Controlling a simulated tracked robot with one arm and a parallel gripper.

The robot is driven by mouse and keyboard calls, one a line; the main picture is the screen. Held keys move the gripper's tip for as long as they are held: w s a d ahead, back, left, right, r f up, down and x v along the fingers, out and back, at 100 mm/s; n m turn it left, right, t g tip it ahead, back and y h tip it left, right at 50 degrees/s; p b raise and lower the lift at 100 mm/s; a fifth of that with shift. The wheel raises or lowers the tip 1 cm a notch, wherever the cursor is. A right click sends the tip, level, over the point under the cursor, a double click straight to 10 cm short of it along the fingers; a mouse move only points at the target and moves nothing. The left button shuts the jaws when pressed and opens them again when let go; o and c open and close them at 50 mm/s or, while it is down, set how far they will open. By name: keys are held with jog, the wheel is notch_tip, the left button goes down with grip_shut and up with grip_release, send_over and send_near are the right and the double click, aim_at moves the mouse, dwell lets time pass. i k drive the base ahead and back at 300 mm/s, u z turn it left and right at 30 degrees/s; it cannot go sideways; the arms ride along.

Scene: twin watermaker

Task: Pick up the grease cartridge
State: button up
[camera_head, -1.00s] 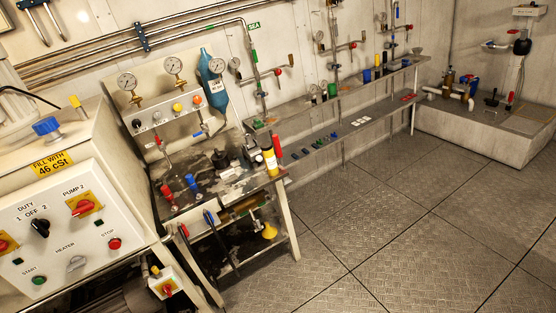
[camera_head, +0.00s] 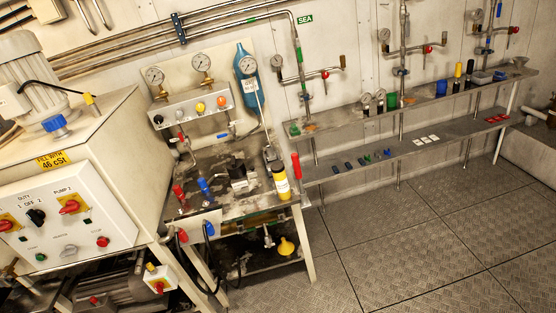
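A yellow cylinder with a pale label and a dark top (camera_head: 281,184), which looks like the grease cartridge, stands near the right front corner of the small workbench (camera_head: 232,201). A red upright object (camera_head: 296,167) is just to its right. A dark block-like item (camera_head: 238,177) is on the bench to its left. My gripper is not in view, so its state and its place relative to the cylinder are hidden.
A control cabinet (camera_head: 70,215) stands left of the bench. A gauge panel (camera_head: 195,109) and a blue bottle (camera_head: 247,84) rise behind the bench. A long two-level shelf (camera_head: 425,119) runs right along the wall. The plated floor (camera_head: 410,240) in front is clear.

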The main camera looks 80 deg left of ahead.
aim_at(277, 169)
jog(key=u, duration=0.55)
jog(key=i, duration=1.3)
jog(key=u, duration=0.75)
jog(key=i, duration=0.35)
jog(key=u, duration=0.25)
